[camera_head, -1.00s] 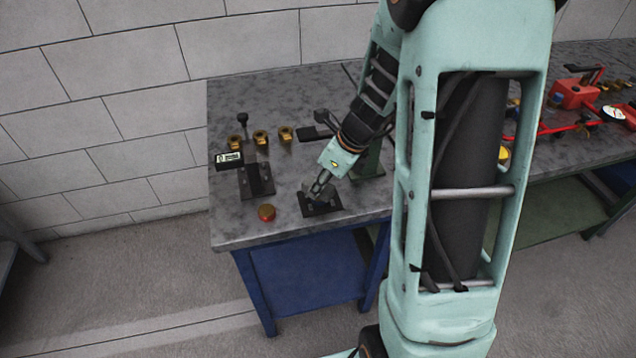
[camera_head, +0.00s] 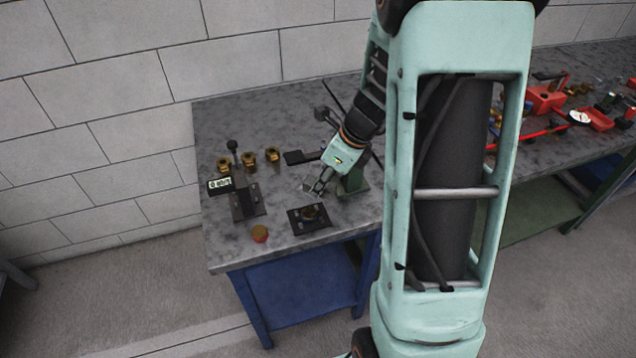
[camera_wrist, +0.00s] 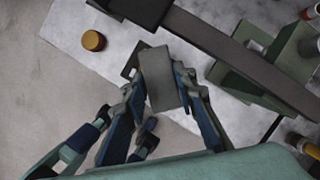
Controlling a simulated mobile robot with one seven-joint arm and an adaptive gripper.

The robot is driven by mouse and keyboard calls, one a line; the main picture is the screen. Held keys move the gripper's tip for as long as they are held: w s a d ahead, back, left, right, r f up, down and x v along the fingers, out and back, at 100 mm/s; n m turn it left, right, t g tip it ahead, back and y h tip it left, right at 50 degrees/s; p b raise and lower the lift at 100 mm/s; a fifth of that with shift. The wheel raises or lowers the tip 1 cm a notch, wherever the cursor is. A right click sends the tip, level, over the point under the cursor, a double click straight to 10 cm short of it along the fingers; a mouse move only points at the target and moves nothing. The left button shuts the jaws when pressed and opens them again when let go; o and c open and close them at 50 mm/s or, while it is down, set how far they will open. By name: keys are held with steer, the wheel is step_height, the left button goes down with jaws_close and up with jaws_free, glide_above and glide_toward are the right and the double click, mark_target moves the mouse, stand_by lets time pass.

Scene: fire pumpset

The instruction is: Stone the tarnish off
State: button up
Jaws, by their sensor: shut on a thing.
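My gripper (camera_head: 319,187) is over the grey bench, to the right of and apart from a black square fixture (camera_head: 296,225). A dark brassy round part (camera_head: 311,213) sits in the fixture; its surface is too small to judge. In the wrist view my gripper (camera_wrist: 163,92) is shut on a grey rectangular block (camera_wrist: 164,70), likely the stone, between its two fingers. The block hides much of the fixture there; only a dark corner (camera_wrist: 131,62) shows. A small red-brown round piece (camera_head: 260,233) lies left of the fixture, near the front edge.
A gauge with a digital display (camera_head: 220,184) stands on a dark base to the left. Brass fittings (camera_head: 249,160) stand in a row behind. A green stand (camera_head: 353,181) is close right of my gripper. A second bench (camera_head: 560,145) holds red tools.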

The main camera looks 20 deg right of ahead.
steer(key=shift+r+p, duration=0.55)
steer(key=shift+r, duration=0.4)
steer(key=shift+f, duration=0.1)
